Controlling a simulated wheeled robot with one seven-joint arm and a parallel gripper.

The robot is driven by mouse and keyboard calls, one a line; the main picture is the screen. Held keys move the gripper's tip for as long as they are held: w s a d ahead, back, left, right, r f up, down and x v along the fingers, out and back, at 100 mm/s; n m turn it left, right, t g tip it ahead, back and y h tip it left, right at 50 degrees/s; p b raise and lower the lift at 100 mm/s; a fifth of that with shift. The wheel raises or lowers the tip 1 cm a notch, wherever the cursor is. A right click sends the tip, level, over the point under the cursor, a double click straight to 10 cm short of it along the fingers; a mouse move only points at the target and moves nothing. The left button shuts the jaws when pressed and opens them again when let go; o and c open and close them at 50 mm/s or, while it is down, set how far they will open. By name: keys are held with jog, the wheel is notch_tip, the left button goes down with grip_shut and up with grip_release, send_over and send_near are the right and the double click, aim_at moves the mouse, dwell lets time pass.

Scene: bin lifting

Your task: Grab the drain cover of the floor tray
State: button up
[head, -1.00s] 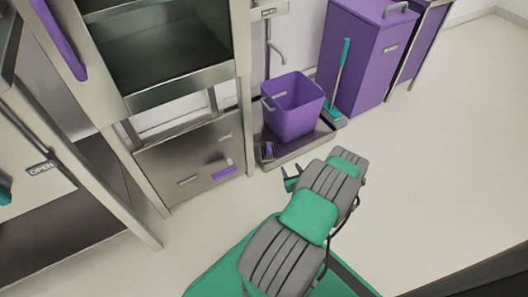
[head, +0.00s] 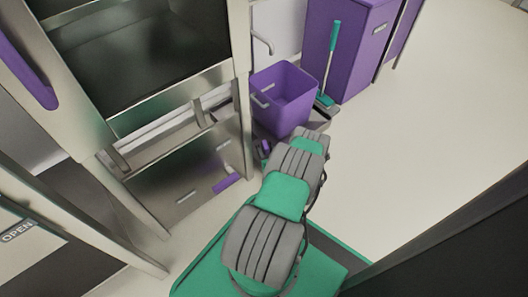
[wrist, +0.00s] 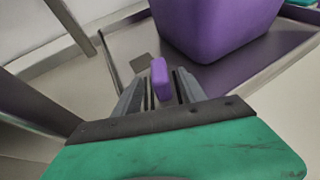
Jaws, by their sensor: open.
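The floor tray (wrist: 118,50) is a shallow grey metal tray on the floor, also visible in the head view (head: 320,122). The drain cover shows in the wrist view as a small upright purple grip (wrist: 160,78), with a small grey plate (wrist: 141,63) just beyond it. In the head view its purple part (head: 265,147) shows at the tray's near left. My gripper (wrist: 160,86) is open, with one finger on either side of the purple grip in the wrist picture. I cannot tell whether either finger touches it. In the head view my arm mostly hides the gripper.
A large purple bin (head: 284,100) stands on the tray just behind the grip. A green-handled brush (head: 331,60) stands to its right. A steel cabinet (head: 190,180) is close on the left. Purple cabinets (head: 345,50) stand behind. Floor at the right is clear.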

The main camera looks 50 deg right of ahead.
jog(key=x, duration=0.2)
jog(key=shift+w+d+f+b, duration=0.2)
jog(key=shift+w+f+b, duration=0.05)
jog(key=shift+b, duration=0.05)
jog(key=shift+c, duration=0.2)
grip_shut()
dwell(0.4)
